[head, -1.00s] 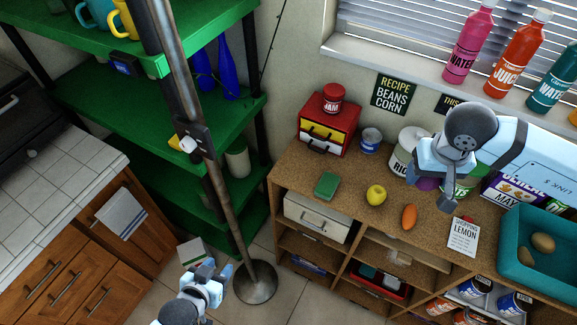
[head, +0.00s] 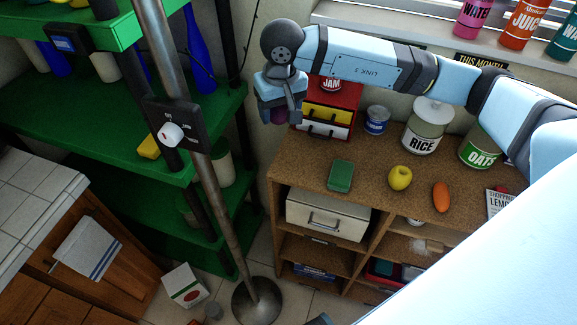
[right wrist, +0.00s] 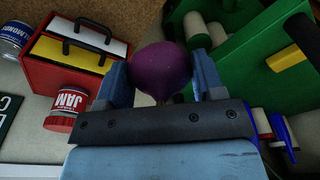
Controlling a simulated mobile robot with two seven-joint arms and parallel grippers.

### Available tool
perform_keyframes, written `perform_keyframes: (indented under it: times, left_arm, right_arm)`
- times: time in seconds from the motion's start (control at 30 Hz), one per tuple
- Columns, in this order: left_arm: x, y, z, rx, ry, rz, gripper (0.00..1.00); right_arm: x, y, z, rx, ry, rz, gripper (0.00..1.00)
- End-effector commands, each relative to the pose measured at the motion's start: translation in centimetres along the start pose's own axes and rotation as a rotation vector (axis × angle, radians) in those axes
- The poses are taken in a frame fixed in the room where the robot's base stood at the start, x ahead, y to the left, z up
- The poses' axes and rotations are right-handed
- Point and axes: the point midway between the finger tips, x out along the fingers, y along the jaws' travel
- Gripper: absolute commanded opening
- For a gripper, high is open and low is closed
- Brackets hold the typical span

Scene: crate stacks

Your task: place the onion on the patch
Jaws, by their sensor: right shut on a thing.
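The onion (right wrist: 161,72), round and dark purple, is between the two blue fingers of my right gripper (right wrist: 160,86) in the right wrist view. The gripper is shut on it. In the head view my right gripper (head: 281,108) points down at the left end of the wooden shelf unit, beside the red drawer box, with a little of the onion (head: 278,116) showing. I cannot pick out the patch in either view. A small bluish tip at the bottom edge of the head view may belong to my left gripper; its jaws are not visible.
The unit's top (head: 300,158) holds a green block (head: 341,175), a yellow apple (head: 400,178), a carrot (head: 441,197), a rice jar (head: 427,128) and a blue can (head: 376,121). The red drawer box (head: 332,120) is close to the gripper. A metal pole (head: 226,215) and green shelves (head: 95,120) stand left.

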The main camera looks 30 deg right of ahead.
Motion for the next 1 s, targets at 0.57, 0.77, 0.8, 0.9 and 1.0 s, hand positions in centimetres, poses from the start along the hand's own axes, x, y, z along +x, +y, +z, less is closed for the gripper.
perform_keyframes:
  times: [0.57, 0.77, 0.8, 0.9, 1.0]
  left_arm:
    - [1.4, 0.0, 2.1, 0.023, 0.004, 0.014, 0.43]
    - [1.3, -0.1, 1.9, 0.023, 0.007, 0.011, 0.43]
    - [1.3, -0.1, 1.9, 0.023, 0.006, 0.011, 0.43]
    - [1.4, -0.1, 2.1, 0.023, 0.003, 0.01, 0.43]
    - [1.4, -0.2, 2.1, 0.024, 0.003, 0.009, 0.43]
  right_arm:
    - [1.4, 5.6, 3.0, 0.173, 0.001, 0.028, 0.36]
    - [6.8, 5.6, 3.6, 0.174, 0.003, 0.028, 0.36]
    - [7.7, 5.6, 3.8, 0.173, 0.003, 0.027, 0.36]
    - [9.6, 5.6, 3.9, 0.173, 0.005, 0.027, 0.36]
    - [10.8, 5.7, 4.0, 0.173, 0.007, 0.027, 0.36]
